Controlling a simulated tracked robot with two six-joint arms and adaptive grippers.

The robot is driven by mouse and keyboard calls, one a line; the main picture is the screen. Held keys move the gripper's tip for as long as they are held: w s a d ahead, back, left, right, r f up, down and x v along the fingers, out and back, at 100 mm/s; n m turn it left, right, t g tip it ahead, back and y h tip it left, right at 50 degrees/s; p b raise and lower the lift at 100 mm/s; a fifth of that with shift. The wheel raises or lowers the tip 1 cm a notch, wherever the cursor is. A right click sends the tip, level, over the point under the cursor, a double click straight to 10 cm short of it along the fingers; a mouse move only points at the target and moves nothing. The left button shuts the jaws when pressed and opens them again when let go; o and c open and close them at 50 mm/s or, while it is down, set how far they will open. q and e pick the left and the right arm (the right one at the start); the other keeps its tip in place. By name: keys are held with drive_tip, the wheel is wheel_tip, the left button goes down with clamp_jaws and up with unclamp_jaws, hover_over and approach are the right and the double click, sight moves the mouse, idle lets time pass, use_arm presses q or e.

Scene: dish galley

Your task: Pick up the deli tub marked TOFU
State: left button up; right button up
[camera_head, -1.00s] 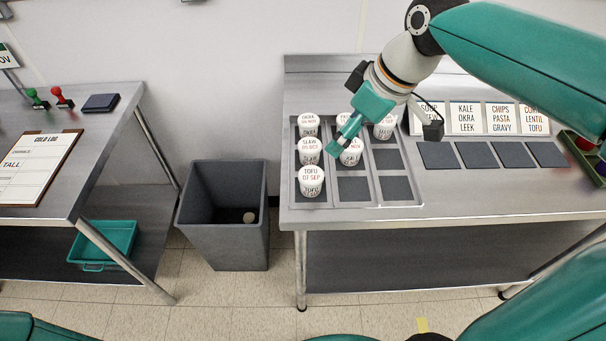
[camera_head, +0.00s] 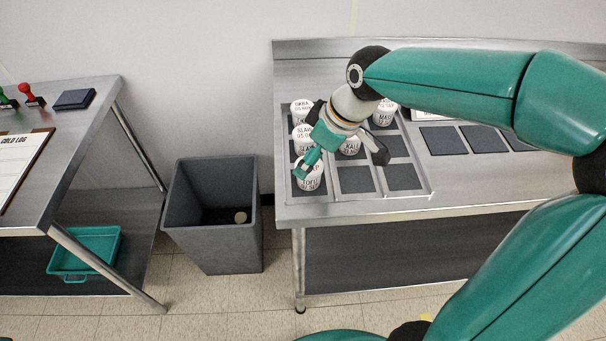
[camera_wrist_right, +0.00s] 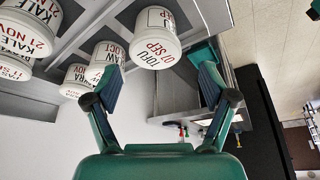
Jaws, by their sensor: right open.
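The TOFU tub (camera_head: 311,180) is a white deli tub with dark and red lettering, standing in the front left cell of the tray (camera_head: 428,191). My right gripper (camera_head: 304,166) is over it and hides part of its lid. In the right wrist view the TOFU tub (camera_wrist_right: 154,40) shows its label and lies ahead of the space between the fingers. My right gripper (camera_wrist_right: 160,82) is open and empty there, with a finger towards each side of the tub. Whether a finger touches it, I cannot tell. My left gripper is not in view.
The SLAW tub (camera_head: 301,141) stands just behind, the OKRA tub (camera_head: 302,108) behind that. The KALE tub (camera_head: 350,149) is to the right, and another tub (camera_head: 384,116) farther back. Tray cells right of TOFU are empty. A grey bin (camera_head: 212,220) stands left of the steel table.

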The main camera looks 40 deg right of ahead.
drive_tip(key=shift+d+x, duration=0.2)
drive_tip(key=shift+x, duration=1.6)
drive_tip(key=shift+d+x, duration=0.15)
drive_tip(key=shift+x, duration=1.65)
drive_tip(key=shift+w, duration=0.1)
drive_tip(key=c, duration=1.2)
